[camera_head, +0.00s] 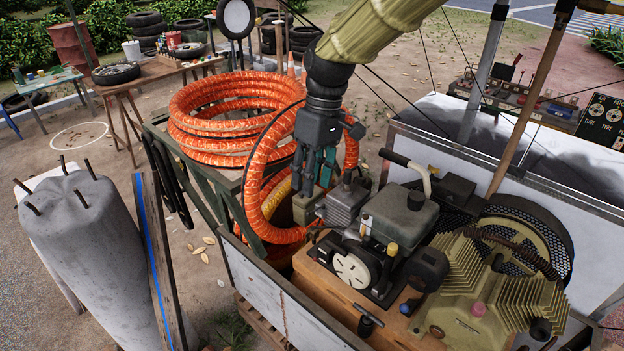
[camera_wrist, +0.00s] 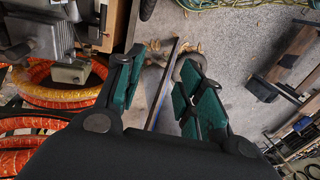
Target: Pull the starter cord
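The engine (camera_head: 398,215) sits on a wooden deck inside the cart. Its pale slotted round cover (camera_head: 352,270), which looks like the recoil starter, faces the front. A dark handle with a grey crossbar (camera_head: 367,318) stands at the deck's front edge, below the cover; it may be the starter cord's handle. I cannot make out the cord itself. My gripper (camera_head: 312,185) points down, above and left of the engine, beside the orange hose. In the wrist view its green-padded fingers (camera_wrist: 160,75) are apart with nothing between them. Grey engine parts (camera_wrist: 35,35) show at the upper left there.
A coiled orange hose (camera_head: 225,125) lies on a green frame left of my gripper. A finned compressor (camera_head: 490,290) and belt wheel fill the cart's right side. A grey post (camera_head: 85,235) with rods and a blue-edged plank stand at the left. A wooden pole rises behind the engine.

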